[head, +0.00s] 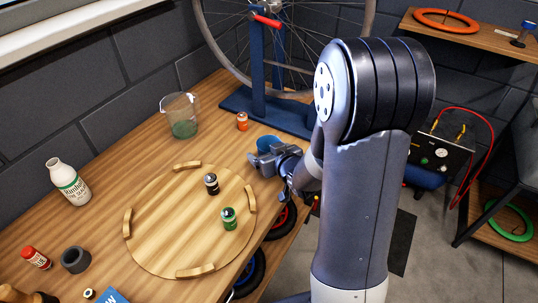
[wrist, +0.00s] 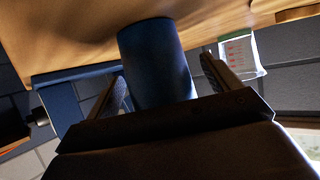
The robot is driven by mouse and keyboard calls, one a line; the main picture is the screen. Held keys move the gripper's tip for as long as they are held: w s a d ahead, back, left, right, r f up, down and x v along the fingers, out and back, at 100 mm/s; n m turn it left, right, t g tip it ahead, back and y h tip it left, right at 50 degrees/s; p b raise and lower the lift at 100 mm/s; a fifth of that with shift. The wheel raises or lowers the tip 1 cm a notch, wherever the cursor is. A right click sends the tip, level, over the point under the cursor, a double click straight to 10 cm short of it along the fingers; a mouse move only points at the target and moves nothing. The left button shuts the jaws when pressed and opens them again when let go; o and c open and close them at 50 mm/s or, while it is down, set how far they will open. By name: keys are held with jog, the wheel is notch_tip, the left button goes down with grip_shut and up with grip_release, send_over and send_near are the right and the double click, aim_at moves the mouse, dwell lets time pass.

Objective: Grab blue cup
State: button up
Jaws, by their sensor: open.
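The blue cup (head: 268,142) stands on the wooden bench, partly hidden behind my gripper (head: 264,160) in the head view. In the wrist view the blue cup (wrist: 155,62) is large and sits between the two fingers of my gripper (wrist: 163,78). The fingers are apart, one on each side of the cup. A gap shows on the right side. Whether the left finger touches the cup is hard to tell.
A round wooden tray (head: 160,235) with black and green small cans is left of my gripper. A small orange bottle (head: 242,121) and a glass beaker (head: 180,117) stand behind. The blue wheel stand (head: 262,105) is close behind the cup.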

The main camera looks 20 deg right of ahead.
jog(key=c, duration=1.1)
jog(key=shift+r, duration=0.15)
jog(key=shift+c, duration=0.2)
